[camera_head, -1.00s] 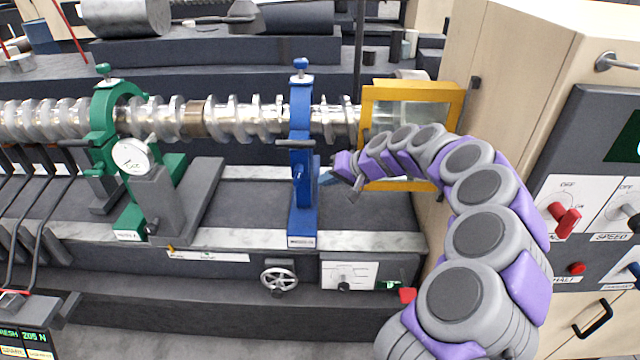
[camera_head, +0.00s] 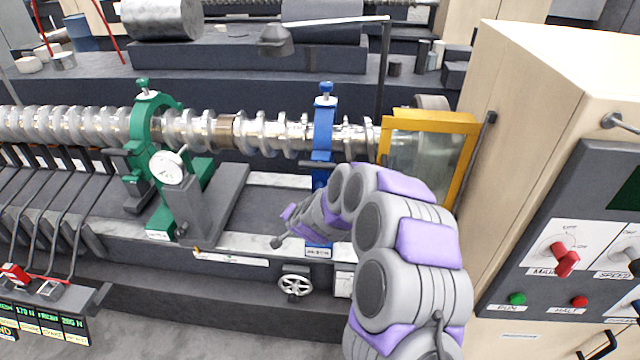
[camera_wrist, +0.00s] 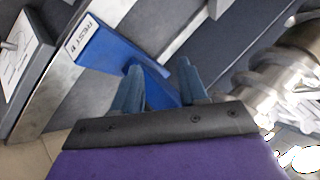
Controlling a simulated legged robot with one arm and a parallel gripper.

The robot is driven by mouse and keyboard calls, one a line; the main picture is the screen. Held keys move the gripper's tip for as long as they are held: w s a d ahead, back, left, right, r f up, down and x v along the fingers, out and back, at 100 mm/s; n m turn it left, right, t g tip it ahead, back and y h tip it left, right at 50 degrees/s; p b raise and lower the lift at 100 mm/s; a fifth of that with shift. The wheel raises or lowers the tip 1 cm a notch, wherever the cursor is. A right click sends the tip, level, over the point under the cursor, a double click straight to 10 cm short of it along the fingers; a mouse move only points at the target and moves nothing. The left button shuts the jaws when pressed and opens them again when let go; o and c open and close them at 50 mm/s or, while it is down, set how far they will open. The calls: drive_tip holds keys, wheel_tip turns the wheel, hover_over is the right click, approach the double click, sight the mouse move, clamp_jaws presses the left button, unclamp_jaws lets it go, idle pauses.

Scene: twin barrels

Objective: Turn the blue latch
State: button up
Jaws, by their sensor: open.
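The blue rest (camera_head: 323,125) stands upright around the silver shaft, with a blue knob (camera_head: 326,88) on top and a short dark lever (camera_head: 318,164) at mid-height. I cannot tell for sure which part is the latch. My gripper is low in front of the rest in the head view, its fingers hidden there. In the wrist view, my gripper (camera_wrist: 157,90) is open, its two blue-grey fingers reaching toward the blue rest (camera_wrist: 110,52), labelled "REST B". A blue part (camera_wrist: 160,92) shows between the fingers; I cannot tell whether they touch it.
A green rest (camera_head: 145,125) with a dial gauge (camera_head: 167,167) stands to the left. A yellow-framed guard (camera_head: 428,122) is to the right, beside a control cabinet (camera_head: 560,90). The silver shaft (camera_head: 260,132) runs behind my arm. A handwheel (camera_head: 295,284) is below.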

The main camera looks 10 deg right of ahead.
drive_tip(key=s+d+f+m+t+h+p, duration=0.1)
drive_tip(key=s+f+t+h+p, duration=0.1)
drive_tip(key=s+h+p, duration=0.5)
drive_tip(key=s+d+r+n+t+p, duration=0.25)
drive_tip(key=s+r+t, duration=0.35)
drive_tip(key=r, duration=0.3)
drive_tip(key=b+x, duration=0.4)
drive_tip(key=x, duration=0.1)
drive_tip(key=b+x, duration=0.4)
drive_tip(key=x, duration=0.2)
drive_tip(key=a+f+b+x, duration=0.1)
drive_tip(key=b+x, duration=0.3)
drive_tip(key=x, duration=0.1)
drive_tip(key=shift+w, duration=0.5)
drive_tip(key=shift+c, duration=0.2)
